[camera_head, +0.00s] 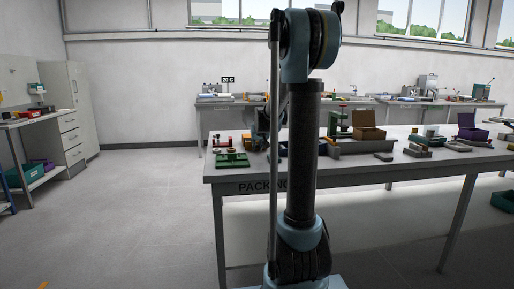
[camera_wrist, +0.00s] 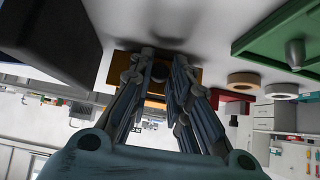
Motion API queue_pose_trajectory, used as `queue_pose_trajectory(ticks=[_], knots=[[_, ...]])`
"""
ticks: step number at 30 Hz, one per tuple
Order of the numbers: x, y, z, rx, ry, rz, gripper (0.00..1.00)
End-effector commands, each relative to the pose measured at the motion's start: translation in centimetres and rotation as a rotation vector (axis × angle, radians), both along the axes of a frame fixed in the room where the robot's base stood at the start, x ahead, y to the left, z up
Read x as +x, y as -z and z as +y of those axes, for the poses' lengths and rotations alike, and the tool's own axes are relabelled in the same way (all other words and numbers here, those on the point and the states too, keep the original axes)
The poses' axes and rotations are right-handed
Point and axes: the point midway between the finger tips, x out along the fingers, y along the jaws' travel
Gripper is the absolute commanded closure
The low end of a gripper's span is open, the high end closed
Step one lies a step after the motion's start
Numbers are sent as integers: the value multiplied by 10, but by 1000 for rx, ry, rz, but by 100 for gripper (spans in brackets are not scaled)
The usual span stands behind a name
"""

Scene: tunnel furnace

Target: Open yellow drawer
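In the wrist view, a yellow-orange box-like thing (camera_wrist: 118,68), which looks like the yellow drawer, lies behind my fingertips and is partly covered by them. A dark round part (camera_wrist: 160,72), perhaps its knob, shows between the fingers. My gripper (camera_wrist: 163,58) is at this yellow thing with a gap between its fingers. I cannot tell whether the fingers touch it. In the head view, my arm hides the drawer and most of the gripper.
The packing table (camera_head: 240,176) holds a green fixture (camera_head: 232,159), an open brown box (camera_head: 369,133) and a purple bin (camera_head: 471,134). In the wrist view, tape rolls (camera_wrist: 243,80), a red item (camera_wrist: 226,97) and a green tray (camera_wrist: 275,45) are close on the right; a dark block (camera_wrist: 45,35) is left.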

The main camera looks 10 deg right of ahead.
Motion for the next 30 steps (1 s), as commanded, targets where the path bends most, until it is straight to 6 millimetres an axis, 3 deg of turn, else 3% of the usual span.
queue_pose_trajectory(ticks=[1,2,16,30], knots=[[0,0,0,0,0,0,69],[0,0,0,0,0,0,63],[-4,-4,0,0,0,0,63],[-45,-44,0,0,0,1,63]])
